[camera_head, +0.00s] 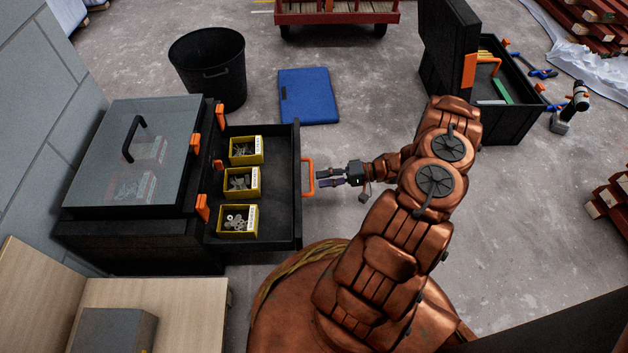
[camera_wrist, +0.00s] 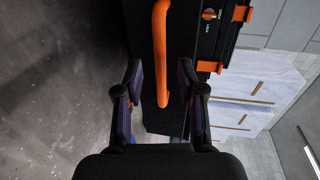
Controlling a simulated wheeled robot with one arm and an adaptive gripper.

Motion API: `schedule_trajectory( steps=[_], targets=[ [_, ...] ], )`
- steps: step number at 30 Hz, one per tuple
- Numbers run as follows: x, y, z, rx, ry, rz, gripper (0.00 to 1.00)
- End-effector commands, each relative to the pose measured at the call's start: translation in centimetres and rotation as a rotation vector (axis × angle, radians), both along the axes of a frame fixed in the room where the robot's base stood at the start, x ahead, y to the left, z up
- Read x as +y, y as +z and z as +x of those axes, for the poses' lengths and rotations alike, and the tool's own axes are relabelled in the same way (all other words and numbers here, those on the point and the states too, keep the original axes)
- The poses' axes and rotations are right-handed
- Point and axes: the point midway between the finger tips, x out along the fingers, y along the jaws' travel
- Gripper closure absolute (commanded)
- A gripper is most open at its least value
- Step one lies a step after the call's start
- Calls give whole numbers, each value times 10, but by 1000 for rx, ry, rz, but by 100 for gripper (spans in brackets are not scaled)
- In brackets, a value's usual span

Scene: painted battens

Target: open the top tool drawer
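The black tool chest (camera_head: 140,243) stands at the left under a see-through lid. Its top drawer (camera_head: 279,170) is slid out to the right, with its inside showing. The drawer's orange handle (camera_head: 308,178) is on its front face; it also shows in the wrist view as an orange bar (camera_wrist: 160,45). My gripper (camera_head: 322,179) is just right of the handle. In the wrist view my gripper (camera_wrist: 160,72) has its fingers spread, with the handle's end between them and a gap on both sides. I see no finger touching the handle.
Yellow bins of small hardware (camera_head: 240,181) stand in the drawer. A black bucket (camera_head: 208,68) and a blue case (camera_head: 307,96) are on the floor behind. An open black toolbox (camera_head: 508,115) is at the back right. Bare floor lies right of the drawer.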

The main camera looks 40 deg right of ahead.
Motion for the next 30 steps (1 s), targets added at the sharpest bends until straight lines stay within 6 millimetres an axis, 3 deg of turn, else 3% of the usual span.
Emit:
schedule_trajectory(
  steps=[6,12,30],
  targets=[
    [-34,8,-24,-1,-1,-3,61],
    [-53,14,-38,-1,0,-1,61],
    [-59,16,-44,1,2,2,61]
  ],
)
